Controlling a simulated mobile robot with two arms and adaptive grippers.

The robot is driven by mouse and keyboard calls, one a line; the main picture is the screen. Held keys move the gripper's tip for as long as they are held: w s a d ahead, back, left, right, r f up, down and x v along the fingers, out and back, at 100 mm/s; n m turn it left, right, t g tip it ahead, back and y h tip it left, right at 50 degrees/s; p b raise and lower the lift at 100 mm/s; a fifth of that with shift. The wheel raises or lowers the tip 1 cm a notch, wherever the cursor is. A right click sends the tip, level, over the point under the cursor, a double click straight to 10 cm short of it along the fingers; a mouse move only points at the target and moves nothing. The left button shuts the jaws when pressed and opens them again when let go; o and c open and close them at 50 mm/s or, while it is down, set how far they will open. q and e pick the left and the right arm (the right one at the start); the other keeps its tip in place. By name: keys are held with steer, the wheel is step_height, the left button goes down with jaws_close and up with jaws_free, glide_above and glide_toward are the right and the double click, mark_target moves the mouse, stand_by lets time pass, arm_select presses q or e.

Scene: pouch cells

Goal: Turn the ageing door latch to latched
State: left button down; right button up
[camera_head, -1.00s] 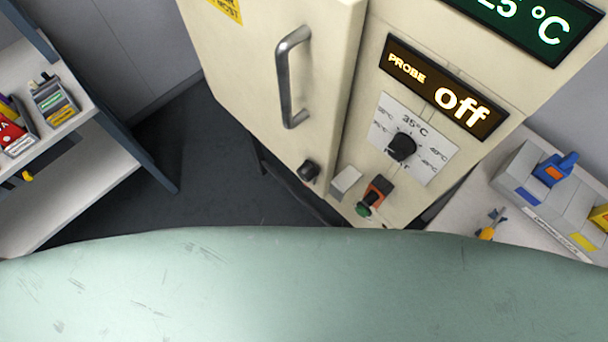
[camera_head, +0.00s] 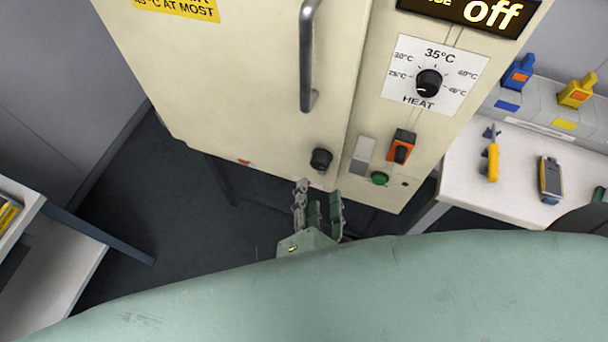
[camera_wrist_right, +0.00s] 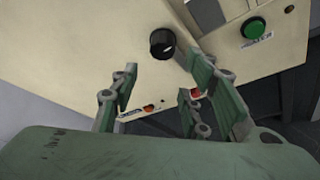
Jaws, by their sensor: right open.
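The ageing door latch shows as a black knob (camera_head: 321,159) low on the cream cabinet door (camera_head: 240,90), near its right edge; it is also in the right wrist view (camera_wrist_right: 162,43). Which way the latch points is hard to tell. A pale grey block (camera_head: 362,155) sits just right of the door edge, beside the knob. My right gripper (camera_head: 319,196) is open and empty, just below the knob and apart from it. In the right wrist view its fingers (camera_wrist_right: 165,78) stand spread with the knob beyond and between their tips. My left gripper is not in view.
A metal handle (camera_head: 308,60) stands out above the knob. The heat dial (camera_head: 429,83), orange switch (camera_head: 401,146) and green button (camera_head: 379,179) are on the panel to the right. A white bench (camera_head: 520,185) with tools stands at right, a shelf (camera_head: 60,255) at left.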

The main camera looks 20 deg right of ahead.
mark_target(318, 164)
steer(key=x, duration=0.2)
steer(key=p+x, duration=0.1)
steer(key=x, duration=0.2)
steer(key=d+r+x, duration=0.1)
steer(key=x, duration=0.1)
steer(key=shift+w+d+f, duration=0.1)
steer(key=shift+w+f, duration=0.05)
steer(key=shift+w, duration=0.25)
jaws_close()
